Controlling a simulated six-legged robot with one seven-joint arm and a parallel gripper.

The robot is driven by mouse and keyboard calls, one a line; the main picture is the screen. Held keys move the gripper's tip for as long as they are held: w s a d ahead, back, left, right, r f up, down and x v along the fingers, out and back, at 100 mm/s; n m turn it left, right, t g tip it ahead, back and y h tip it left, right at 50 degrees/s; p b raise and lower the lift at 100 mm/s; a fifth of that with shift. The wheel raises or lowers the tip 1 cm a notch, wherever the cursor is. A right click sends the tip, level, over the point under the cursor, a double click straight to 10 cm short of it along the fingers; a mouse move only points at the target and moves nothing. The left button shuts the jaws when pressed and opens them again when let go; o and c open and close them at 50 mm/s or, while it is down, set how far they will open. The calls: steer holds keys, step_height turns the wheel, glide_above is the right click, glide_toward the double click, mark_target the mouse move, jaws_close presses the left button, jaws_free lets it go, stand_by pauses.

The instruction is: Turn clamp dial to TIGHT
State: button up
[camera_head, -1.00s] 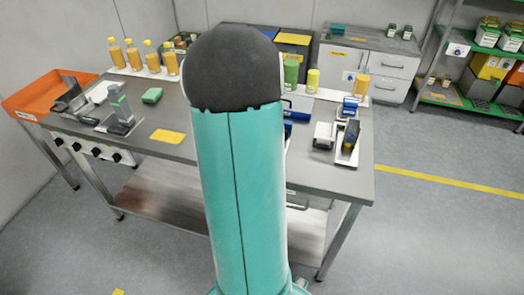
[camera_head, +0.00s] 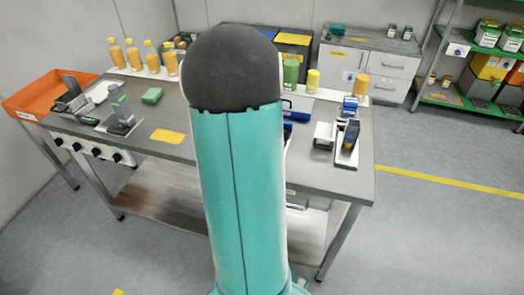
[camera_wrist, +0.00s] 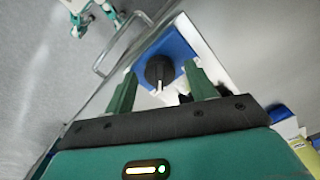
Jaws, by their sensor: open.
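In the wrist view a round black dial (camera_wrist: 159,70) with a white pointer line sits on a blue plate (camera_wrist: 176,47) with white beside it. The pointer points down in the picture, towards my gripper. My gripper (camera_wrist: 160,76) is open. Its two green fingers stand to the left and right of the dial in the picture, with space on both sides. I cannot tell whether the fingertips reach down to the dial. No TIGHT marking is readable. In the head view my own arm hides the gripper and the dial.
A metal handle bar (camera_wrist: 122,42) lies left of the dial in the wrist view.

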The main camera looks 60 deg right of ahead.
step_height(320, 180, up, 14)
steer(key=shift+f, duration=0.2)
stand_by(0.4)
stand_by(0.4)
steer(key=w+a+r+n+t, duration=0.15)
steer(key=w+a+n, duration=0.45)
steer(key=a, duration=0.6)
steer(key=w+a+r+n+t, duration=0.1)
steer(key=w+a+r+n, duration=0.3)
steer(key=a, duration=0.7)
steer(key=s+a+n+t, duration=0.1)
steer(key=a+n, duration=0.5)
steer(key=a, duration=0.4)
steer(key=s+a+f+n+t, duration=0.1)
steer(key=s+a+n+t, duration=0.1)
steer(key=a+n, duration=0.4)
steer(key=a, duration=0.4)
steer(key=shift+f, duration=0.25)
steer(key=shift+d, duration=0.1)
steer(key=c, duration=0.4)
